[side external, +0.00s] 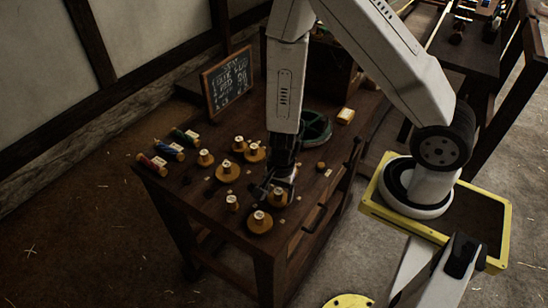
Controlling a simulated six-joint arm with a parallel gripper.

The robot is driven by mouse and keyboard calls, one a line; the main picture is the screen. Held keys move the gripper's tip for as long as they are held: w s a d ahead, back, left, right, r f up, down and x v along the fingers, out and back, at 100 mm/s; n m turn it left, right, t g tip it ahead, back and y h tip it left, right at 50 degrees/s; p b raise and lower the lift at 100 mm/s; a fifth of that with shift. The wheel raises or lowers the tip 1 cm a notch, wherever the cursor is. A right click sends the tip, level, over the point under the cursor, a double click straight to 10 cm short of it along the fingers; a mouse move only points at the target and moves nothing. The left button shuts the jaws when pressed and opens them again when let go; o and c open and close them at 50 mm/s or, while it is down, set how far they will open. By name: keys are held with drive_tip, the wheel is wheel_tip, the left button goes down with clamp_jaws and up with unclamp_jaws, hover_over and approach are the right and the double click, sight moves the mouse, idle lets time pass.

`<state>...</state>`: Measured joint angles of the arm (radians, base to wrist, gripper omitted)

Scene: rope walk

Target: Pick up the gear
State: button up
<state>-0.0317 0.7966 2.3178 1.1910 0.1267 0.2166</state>
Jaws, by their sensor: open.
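Several round tan-brown pieces with pale upright centres stand on the dark wooden table (180,192); at this size I cannot make out teeth or say which one is the gear. A large one (260,225) lies near the front corner. Others are a mid-table piece (227,173), a pair behind it (239,147) (254,155), a small one at the left (205,159) and a narrow one (232,204). My gripper (279,190) is open and points down low over the table, just behind the large front piece. Its dark fingers partly blend with the tabletop, and I see nothing held.
A chalkboard (228,82) stands at the back left. Red, blue and green spools (170,150) lie along the left edge. A green round, divided container (315,130) and a yellowish block (345,115) are behind my gripper at the right. Small bits lie scattered on the tabletop.

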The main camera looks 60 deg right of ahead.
sight(278, 191)
clamp_jaws()
drive_tip(key=shift+r, duration=0.3)
idle(0.4)
drive_tip(key=shift+r, duration=4.7)
drive_tip(key=shift+r, duration=0.25)
drive_tip(key=shift+r, duration=1.75)
